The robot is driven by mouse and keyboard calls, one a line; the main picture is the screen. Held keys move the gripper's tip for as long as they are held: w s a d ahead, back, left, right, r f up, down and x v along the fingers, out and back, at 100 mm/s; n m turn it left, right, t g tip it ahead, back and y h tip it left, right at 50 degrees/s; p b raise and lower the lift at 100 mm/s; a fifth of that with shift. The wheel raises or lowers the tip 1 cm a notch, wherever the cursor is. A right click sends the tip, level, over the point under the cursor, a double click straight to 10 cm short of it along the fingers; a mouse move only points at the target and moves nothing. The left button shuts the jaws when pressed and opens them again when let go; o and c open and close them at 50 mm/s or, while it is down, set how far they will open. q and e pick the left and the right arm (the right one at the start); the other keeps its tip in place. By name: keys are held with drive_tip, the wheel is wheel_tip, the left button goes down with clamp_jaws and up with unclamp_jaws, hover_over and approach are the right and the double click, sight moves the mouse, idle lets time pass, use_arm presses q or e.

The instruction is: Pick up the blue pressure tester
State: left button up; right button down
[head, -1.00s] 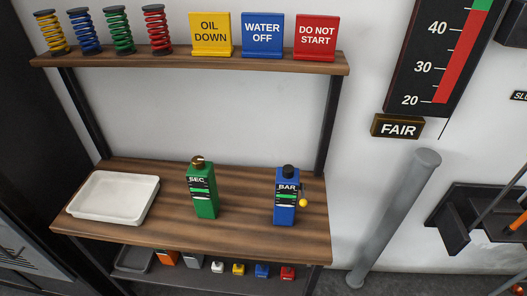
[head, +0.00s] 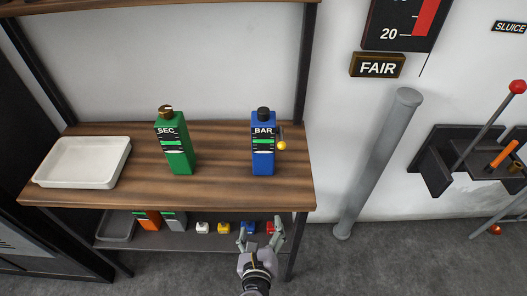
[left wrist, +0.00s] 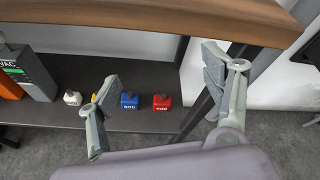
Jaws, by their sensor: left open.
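The blue pressure tester (head: 263,160), labelled BAR, stands upright on the wooden shelf at the right. It has a black cap and a yellow ball on its right side. A green device labelled SEC (head: 175,155) stands to its left. My left gripper (head: 261,228) is open and empty, in front of and below the shelf's front edge, under the tester. In the left wrist view my left gripper (left wrist: 165,85) has its fingers spread below the wooden shelf edge. The tester is not in that view. My right gripper is not in view.
The wooden shelf (head: 215,190) also holds a white tray (head: 85,182) at the left. A lower shelf holds orange and grey devices and several small coloured blocks. A rack post stands at the right, with a grey pipe (head: 375,165) beyond it.

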sight(263, 144)
use_arm(q)
wheel_tip(263, 144, up, 15)
drive_tip(key=m+t, duration=0.4)
drive_tip(key=shift+y, duration=0.4)
drive_tip(key=w, duration=1.1)
drive_tip(key=shift+d+f, duration=0.1)
drive_tip(key=shift+d, duration=0.25)
drive_tip(key=shift+w+p, duration=0.55)
drive_tip(key=shift+w, duration=2.55)
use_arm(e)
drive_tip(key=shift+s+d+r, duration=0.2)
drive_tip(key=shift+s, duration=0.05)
use_arm(q)
clamp_jaws()
drive_tip(key=shift+r, duration=0.25)
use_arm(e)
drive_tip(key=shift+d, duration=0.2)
